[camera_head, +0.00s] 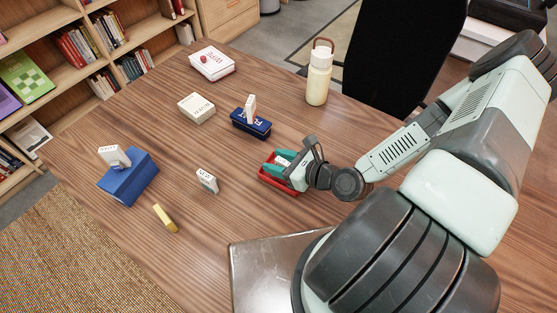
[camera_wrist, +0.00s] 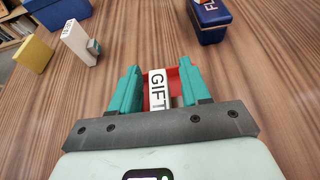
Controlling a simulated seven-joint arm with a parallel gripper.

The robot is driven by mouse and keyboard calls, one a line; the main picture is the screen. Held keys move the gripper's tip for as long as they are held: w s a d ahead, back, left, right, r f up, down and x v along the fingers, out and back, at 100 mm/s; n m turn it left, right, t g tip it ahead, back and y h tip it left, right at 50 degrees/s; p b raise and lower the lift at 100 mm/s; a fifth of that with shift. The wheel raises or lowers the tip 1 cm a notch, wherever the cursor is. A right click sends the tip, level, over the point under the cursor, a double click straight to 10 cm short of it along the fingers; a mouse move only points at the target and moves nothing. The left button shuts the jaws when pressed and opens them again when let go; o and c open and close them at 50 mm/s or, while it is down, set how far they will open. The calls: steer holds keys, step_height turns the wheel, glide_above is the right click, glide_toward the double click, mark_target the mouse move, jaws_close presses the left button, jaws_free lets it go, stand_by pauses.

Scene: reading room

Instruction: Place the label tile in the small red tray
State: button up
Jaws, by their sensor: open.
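The small red tray (camera_head: 272,183) sits on the wooden table, left of my gripper's wrist; part of it also shows in the wrist view (camera_wrist: 174,73). My gripper (camera_head: 282,164) is over the tray with its teal fingers reaching down into it. In the wrist view my gripper (camera_wrist: 157,85) is open. The fingers hide much of the tray.
A blue box (camera_head: 130,183) with a white tile, a yellow block (camera_head: 165,218) and another white tile (camera_head: 207,181) are left. A navy box (camera_head: 251,125) holding a tile stands behind the tray. White boxes (camera_head: 196,108) and a cream bottle (camera_head: 318,80) are farther back.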

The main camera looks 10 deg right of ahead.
steer(key=shift+s+d+r, duration=0.1)
steer(key=shift+d+r, duration=0.05)
steer(key=shift+r, duration=0.05)
steer(key=v, duration=1.1)
steer(key=shift+s+d+r, duration=0.2)
steer(key=shift+s, duration=0.05)
